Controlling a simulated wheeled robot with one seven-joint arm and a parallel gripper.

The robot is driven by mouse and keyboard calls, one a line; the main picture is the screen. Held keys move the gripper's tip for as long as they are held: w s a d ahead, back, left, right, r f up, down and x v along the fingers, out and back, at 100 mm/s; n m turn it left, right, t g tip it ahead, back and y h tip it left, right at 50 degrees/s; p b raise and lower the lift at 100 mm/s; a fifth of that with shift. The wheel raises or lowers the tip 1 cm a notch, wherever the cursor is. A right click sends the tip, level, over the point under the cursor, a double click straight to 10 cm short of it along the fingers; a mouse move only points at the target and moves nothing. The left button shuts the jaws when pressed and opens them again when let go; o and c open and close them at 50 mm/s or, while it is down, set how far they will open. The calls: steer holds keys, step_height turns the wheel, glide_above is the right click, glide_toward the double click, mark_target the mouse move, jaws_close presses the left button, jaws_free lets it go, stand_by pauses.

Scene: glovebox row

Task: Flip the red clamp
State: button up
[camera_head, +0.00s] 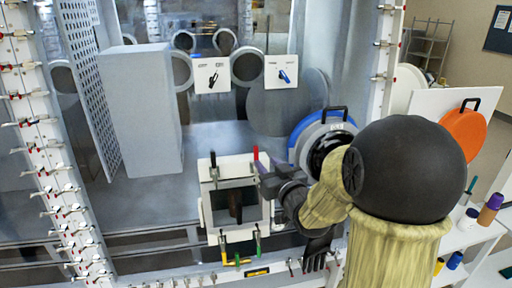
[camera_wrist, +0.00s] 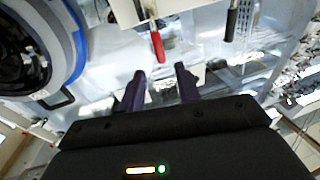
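The red clamp (camera_head: 256,153) stands with its handle up at the upper right corner of a white square frame (camera_head: 205,205). In the wrist view the red clamp handle (camera_wrist: 157,45) points down towards the gap between my fingers. My gripper (camera_head: 262,172) is beside the red clamp, at the frame's right edge. In the wrist view my gripper (camera_wrist: 160,72) has its two dark purple fingers apart with nothing between them. The red handle's tip is just ahead of the fingertips and appears not to touch them.
A black-handled clamp (camera_head: 213,160) stands at the frame's upper left corner. Green (camera_head: 258,245) and yellow (camera_head: 223,256) handles are at its lower edge. A blue-rimmed round port (camera_head: 305,138) is close behind my arm. A grey box (camera_head: 140,110) is at left.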

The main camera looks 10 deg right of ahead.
mark_target(257, 152)
steer(key=w+p, duration=0.1)
steer(key=w, duration=0.1)
steer(key=w+a, duration=0.1)
steer(key=w, duration=0.2)
steer(key=w+p, duration=0.1)
steer(key=w, duration=0.2)
steer(key=shift+w+a+p, duration=0.15)
steer(key=shift+a+p, duration=0.15)
steer(key=shift+p, duration=0.05)
jaws_close()
